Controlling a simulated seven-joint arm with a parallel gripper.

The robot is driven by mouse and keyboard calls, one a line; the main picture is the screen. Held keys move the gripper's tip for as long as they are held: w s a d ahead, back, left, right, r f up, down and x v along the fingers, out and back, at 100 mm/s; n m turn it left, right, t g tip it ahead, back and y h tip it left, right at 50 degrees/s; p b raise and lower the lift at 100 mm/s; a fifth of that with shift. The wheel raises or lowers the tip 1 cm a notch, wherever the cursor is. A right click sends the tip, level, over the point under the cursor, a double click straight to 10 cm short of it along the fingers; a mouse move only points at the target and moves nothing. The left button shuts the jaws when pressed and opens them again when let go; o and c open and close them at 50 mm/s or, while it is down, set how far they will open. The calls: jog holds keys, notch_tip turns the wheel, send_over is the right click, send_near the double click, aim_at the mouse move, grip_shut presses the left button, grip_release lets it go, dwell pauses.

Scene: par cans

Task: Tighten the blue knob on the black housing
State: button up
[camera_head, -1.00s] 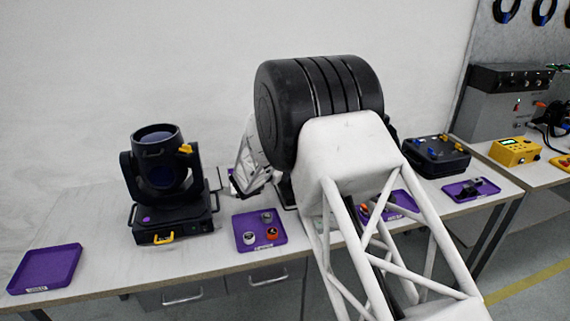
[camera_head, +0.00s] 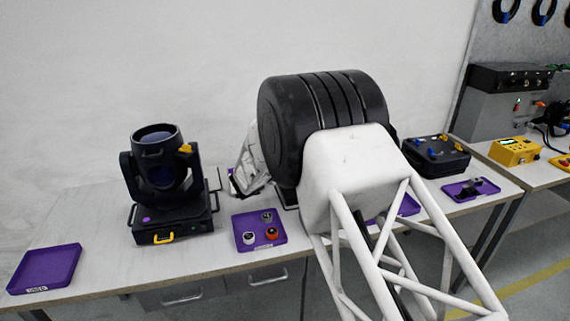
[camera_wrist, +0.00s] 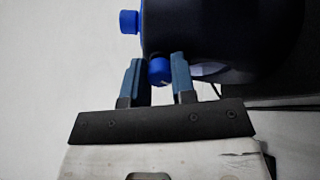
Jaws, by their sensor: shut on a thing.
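In the wrist view, the black housing (camera_wrist: 225,35) fills the upper right, with a rounded dark body. A blue knob (camera_wrist: 159,72) with a pale mark sits at its lower edge. A second blue knob (camera_wrist: 129,22) sticks out from the housing's left side, clear of the fingers. My gripper (camera_wrist: 157,62) has its two blue-grey fingers on either side of the lower knob and is shut on it. In the head view my own arm hides the gripper and the knob it holds.
A black moving-head light (camera_head: 165,185) stands on the bench left of my arm. Purple trays lie along the bench: an empty one (camera_head: 72,250) at far left and one with several small knobs (camera_head: 240,243). A black case (camera_head: 455,165) stands at right.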

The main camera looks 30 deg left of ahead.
jog(key=shift+s+m, duration=0.1)
jog(key=shift+m, duration=3.7)
jog(key=shift+a, duration=0.1)
grip_shut()
jog(key=o, duration=0.9)
grip_release()
jog(key=shift+v, duration=3.85)
